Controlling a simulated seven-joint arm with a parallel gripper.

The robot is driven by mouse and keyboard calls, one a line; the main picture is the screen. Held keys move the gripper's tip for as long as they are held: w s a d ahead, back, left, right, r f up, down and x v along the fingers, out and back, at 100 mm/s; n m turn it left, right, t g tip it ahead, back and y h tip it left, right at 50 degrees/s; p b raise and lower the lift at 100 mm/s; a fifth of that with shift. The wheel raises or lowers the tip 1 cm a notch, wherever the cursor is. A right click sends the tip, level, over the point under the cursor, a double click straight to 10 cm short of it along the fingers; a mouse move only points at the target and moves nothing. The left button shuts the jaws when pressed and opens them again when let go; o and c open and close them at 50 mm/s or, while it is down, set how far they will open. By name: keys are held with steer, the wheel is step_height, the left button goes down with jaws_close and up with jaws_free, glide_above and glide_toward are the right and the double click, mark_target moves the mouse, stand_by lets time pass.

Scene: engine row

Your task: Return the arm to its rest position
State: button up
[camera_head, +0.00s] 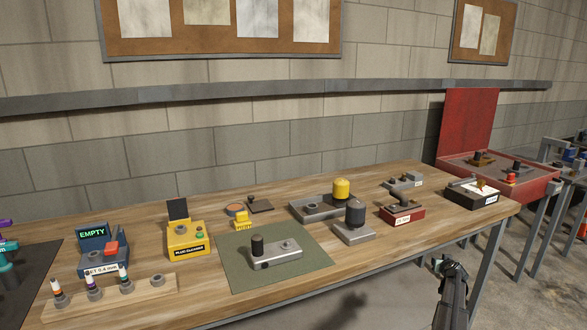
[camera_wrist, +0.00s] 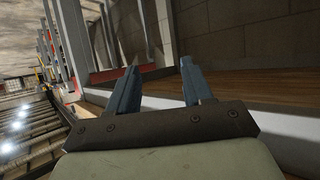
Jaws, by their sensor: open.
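My gripper (camera_wrist: 158,78) shows in the wrist view with its two blue-grey fingers spread apart and nothing between them. In the head view my arm (camera_head: 452,292) stands at the lower right, in front of the workbench's front edge and clear of the things on it. The fingertips cannot be made out in the head view. In the wrist view the fingers point past a wooden surface and a grey wall, touching nothing that I can see.
The wooden workbench (camera_head: 190,300) carries a green mat (camera_head: 310,265) with a grey part (camera_head: 275,256), a yellow plug cleaner (camera_head: 187,240), an EMPTY display (camera_head: 91,234) and a plug rack (camera_head: 150,291). A red toolbox (camera_head: 525,182) stands open at right.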

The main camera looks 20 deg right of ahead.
steer(key=w+a+f+n+g+y, duration=0.1)
steer(key=w+a+f+y, duration=0.1)
steer(key=a+f, duration=0.55)
steer(key=w+a+f+y, duration=0.2)
steer(key=a+f, duration=0.2)
steer(key=a, duration=0.7)
steer(key=w+a+f+n+g+y, duration=0.1)
steer(key=a+f+y, duration=0.1)
steer(key=a+f, duration=0.5)
steer(key=s+a+f+n+g+y, duration=0.1)
steer(key=s+a+f, duration=0.15)
steer(key=a, duration=0.75)
steer(key=s+a+f+n+g+y, duration=0.15)
steer(key=a+f, duration=0.25)
steer(key=a, duration=0.5)
steer(key=s+a+f+g+y, duration=0.1)
steer(key=s+a+f, duration=0.25)
steer(key=a, duration=0.65)
steer(key=s+a+f+n+g+y, duration=0.1)
steer(key=s+a+f+g, duration=0.2)
steer(key=s+a, duration=0.55)
steer(key=s+a+f+n+g, duration=0.1)
steer(key=s+a+f+g, duration=0.2)
steer(key=s+a, duration=0.55)
steer(key=s+a+r+g+h, duration=0.1)
steer(key=s+a, duration=0.3)
steer(key=s, duration=0.6)
steer(key=s+a+r+n+g+h, duration=0.1)
steer(key=s+a+g, duration=0.3)
steer(key=s, duration=0.6)
